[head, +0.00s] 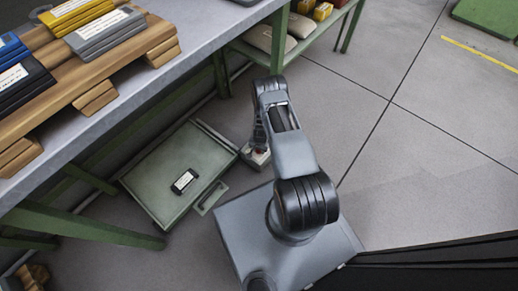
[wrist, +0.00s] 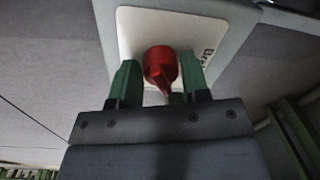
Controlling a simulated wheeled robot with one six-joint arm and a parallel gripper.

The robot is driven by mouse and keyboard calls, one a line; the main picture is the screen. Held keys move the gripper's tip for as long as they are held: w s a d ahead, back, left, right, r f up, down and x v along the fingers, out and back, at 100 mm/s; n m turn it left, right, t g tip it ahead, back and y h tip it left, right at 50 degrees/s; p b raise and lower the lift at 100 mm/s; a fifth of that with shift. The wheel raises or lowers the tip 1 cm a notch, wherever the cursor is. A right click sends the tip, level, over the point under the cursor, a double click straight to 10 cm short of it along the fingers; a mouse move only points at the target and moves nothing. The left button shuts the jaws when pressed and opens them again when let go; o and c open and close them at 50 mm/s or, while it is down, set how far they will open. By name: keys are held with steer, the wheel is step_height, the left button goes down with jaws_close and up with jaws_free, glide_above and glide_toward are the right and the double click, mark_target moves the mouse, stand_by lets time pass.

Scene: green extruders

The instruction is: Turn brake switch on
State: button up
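The brake switch is a red knob (wrist: 160,66) on a white plate (wrist: 150,24) with rounded corners, set on a grey box. Part of a printed label starting with "Br" shows on the plate. My gripper (wrist: 161,82) has its two green fingers on either side of the knob, close to it. They look open, with thin gaps at most; contact cannot be made out. In the head view the switch box (head: 258,158) sits low near the bench leg. My arm reaches down over it and hides my fingers there.
A green case (head: 180,165) with a handle lies left of the box, under the workbench (head: 205,35). A green bench leg (head: 221,75) stands close behind. Open floor (head: 420,140) lies to the right.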

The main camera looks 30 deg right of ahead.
steer(key=c, duration=0.6)
steer(key=shift+o, duration=0.2)
steer(key=shift+n, duration=0.3)
steer(key=n+b, duration=0.2)
steer(key=n, duration=0.3)
steer(key=shift+f+b, duration=0.1)
steer(key=shift+b, duration=0.25)
steer(key=n+b, duration=0.2)
steer(key=n, duration=0.4)
steer(key=shift+g, duration=0.3)
steer(key=shift+n, duration=0.3)
steer(key=o, duration=0.9)
